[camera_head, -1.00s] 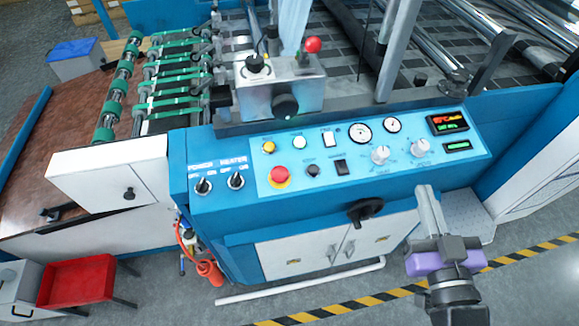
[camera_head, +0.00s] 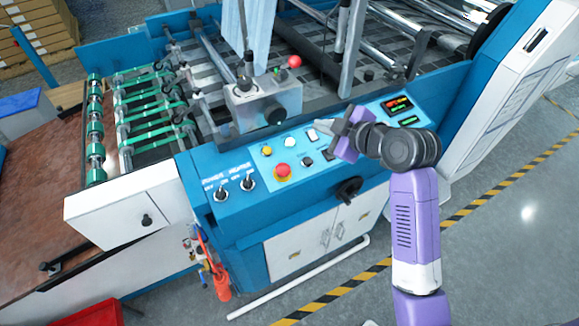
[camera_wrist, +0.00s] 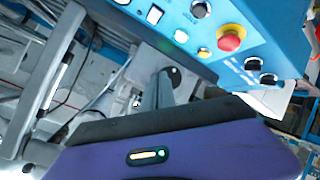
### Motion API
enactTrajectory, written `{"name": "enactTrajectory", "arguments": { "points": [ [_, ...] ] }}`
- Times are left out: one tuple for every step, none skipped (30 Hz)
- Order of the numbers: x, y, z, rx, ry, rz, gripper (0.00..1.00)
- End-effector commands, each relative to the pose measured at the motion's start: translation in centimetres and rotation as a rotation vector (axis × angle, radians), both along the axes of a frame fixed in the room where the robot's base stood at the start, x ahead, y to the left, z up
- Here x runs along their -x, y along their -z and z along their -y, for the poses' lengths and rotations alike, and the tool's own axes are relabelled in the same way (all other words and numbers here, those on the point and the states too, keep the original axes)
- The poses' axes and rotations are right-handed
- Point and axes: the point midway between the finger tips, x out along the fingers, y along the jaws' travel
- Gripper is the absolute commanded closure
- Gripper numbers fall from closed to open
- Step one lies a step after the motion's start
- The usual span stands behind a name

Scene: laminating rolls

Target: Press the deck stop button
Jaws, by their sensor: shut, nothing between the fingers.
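A red mushroom button (camera_head: 283,170) on a yellow ring sits on the light blue control panel (camera_head: 262,178). In the wrist view the red button (camera_wrist: 230,38) is at the upper right, clear of my fingers. A yellow button (camera_head: 266,151) and a pale button (camera_head: 290,142) sit behind it; both also show in the wrist view, the yellow one (camera_wrist: 204,52) and the pale one (camera_wrist: 181,36). The small labels are unreadable. My gripper (camera_head: 319,127) is shut and empty, above the panel's back part, right of these buttons.
A grey metal box (camera_head: 262,102) with a black knob and red-balled lever stands behind the panel. Two power and heater switches (camera_head: 233,190) are to the left. A black rotary handle (camera_head: 347,190) sticks out from the front. Upright metal posts (camera_head: 352,48) stand behind my gripper.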

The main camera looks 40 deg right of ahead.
Motion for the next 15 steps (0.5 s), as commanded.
{"name": "enactTrajectory", "arguments": {
  "points": [
    [0.2,0.7,-0.6,0.015,-0.035,-0.032,1.00],
    [0.4,1.1,-0.8,0.026,-0.055,-0.050,1.00],
    [0.6,1.4,-1.1,0.039,-0.076,-0.068,1.00],
    [0.7,1.5,-1.2,0.049,-0.087,-0.077,1.00],
    [0.7,1.7,-1.3,0.056,-0.095,-0.084,1.00],
    [0.8,1.7,-1.4,0.065,-0.102,-0.088,1.00],
    [0.7,1.7,-1.4,0.070,-0.104,-0.089,1.00],
    [0.7,1.7,-1.4,0.072,-0.105,-0.089,1.00],
    [0.7,1.7,-1.4,0.075,-0.106,-0.089,1.00],
    [0.7,1.7,-1.4,0.074,-0.106,-0.088,1.00],
    [0.7,1.7,-1.4,0.074,-0.106,-0.088,1.00],
    [0.7,1.7,-1.4,0.074,-0.105,-0.087,1.00],
    [0.7,1.7,-1.4,0.074,-0.105,-0.087,1.00],
    [0.7,1.7,-1.4,0.074,-0.105,-0.087,1.00],
    [0.7,1.7,-1.4,0.074,-0.105,-0.087,1.00]
  ]
}}
